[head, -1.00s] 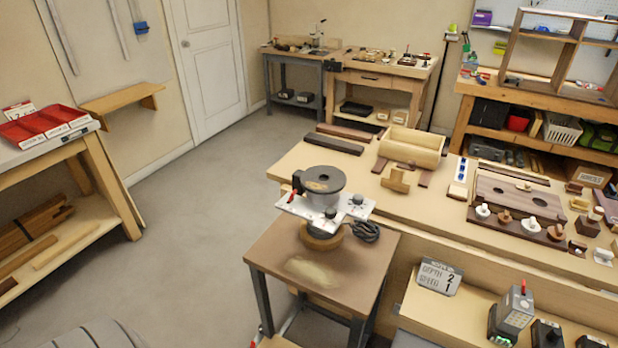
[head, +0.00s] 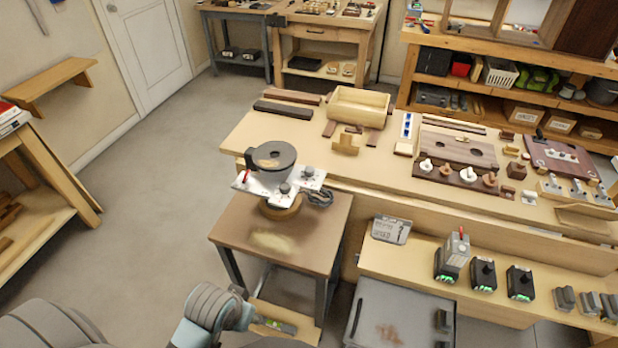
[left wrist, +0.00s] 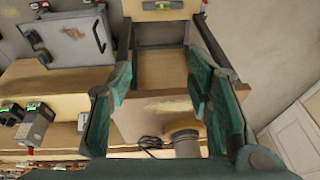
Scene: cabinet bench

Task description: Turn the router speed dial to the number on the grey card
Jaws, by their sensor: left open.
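The router (head: 270,156) stands upright on a small bench (head: 240,225), with a dark round body over a white plate. Dark knobs (head: 285,187) sit on the plate; their markings are too small to read. The grey card (head: 391,229) leans behind the low shelf; its lines look like "DEPTH 2" and a blurred word with 1. My left arm comes in low, in front of the small bench. In the left wrist view my left gripper (left wrist: 161,75) is open and empty, with the bench top and part of the router (left wrist: 186,144) beyond it. My right gripper is not in view.
A long workbench (head: 215,146) with wooden parts stands behind the router. A low shelf (head: 405,262) at right carries several switch boxes (head: 483,274). A grey cabinet (head: 400,310) stands below it. A black cable (head: 320,198) lies beside the router.

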